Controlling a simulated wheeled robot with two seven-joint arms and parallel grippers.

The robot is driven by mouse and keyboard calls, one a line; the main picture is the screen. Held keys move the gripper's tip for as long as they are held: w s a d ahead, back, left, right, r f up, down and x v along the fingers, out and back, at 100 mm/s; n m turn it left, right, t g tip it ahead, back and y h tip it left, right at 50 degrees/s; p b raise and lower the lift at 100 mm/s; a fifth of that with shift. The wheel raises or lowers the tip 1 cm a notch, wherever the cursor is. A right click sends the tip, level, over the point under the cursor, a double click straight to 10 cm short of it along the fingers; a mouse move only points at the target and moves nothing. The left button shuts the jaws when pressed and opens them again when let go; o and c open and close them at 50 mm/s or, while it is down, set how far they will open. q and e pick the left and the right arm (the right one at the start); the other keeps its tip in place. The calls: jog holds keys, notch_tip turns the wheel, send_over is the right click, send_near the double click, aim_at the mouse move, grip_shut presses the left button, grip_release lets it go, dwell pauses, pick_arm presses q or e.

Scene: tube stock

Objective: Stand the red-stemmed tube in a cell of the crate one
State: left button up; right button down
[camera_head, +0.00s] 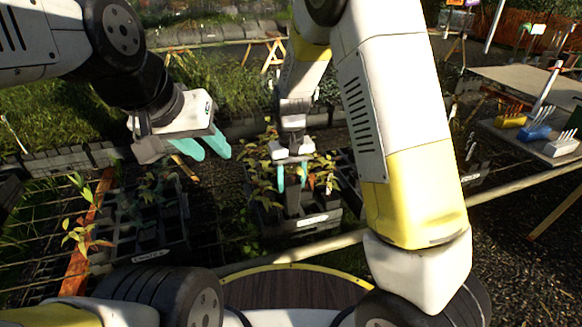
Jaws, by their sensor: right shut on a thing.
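My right gripper (292,180) points down over the middle crate (312,222), its teal fingers shut on a dark tube (293,198). Leafy plants with green and reddish leaves (325,172) stand around it. The tube's stem is hidden by the gripper, so I cannot tell its colour, nor whether its base touches the crate. My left gripper (208,150) is open and empty, above and between the left crate and the middle crate. The left crate (150,256) has dark cells and a white label that is too small to read surely.
An orange-red bar (84,245) with a leafy plant lies along the left crate. A pale rail runs in front of the crates.

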aim_at(290, 206)
jog(key=shift+f, duration=0.1)
dwell(0.3)
jog(key=shift+f, duration=4.55)
jog(key=shift+f, duration=0.25)
jog(key=c, duration=0.7)
grip_release()
jog(key=shift+o, duration=0.2)
jog(key=shift+a, duration=0.1)
notch_tip(290, 206, up, 7)
jog(key=shift+w+f, duration=0.1)
jog(key=shift+f, duration=0.1)
jog(key=shift+r, duration=0.6)
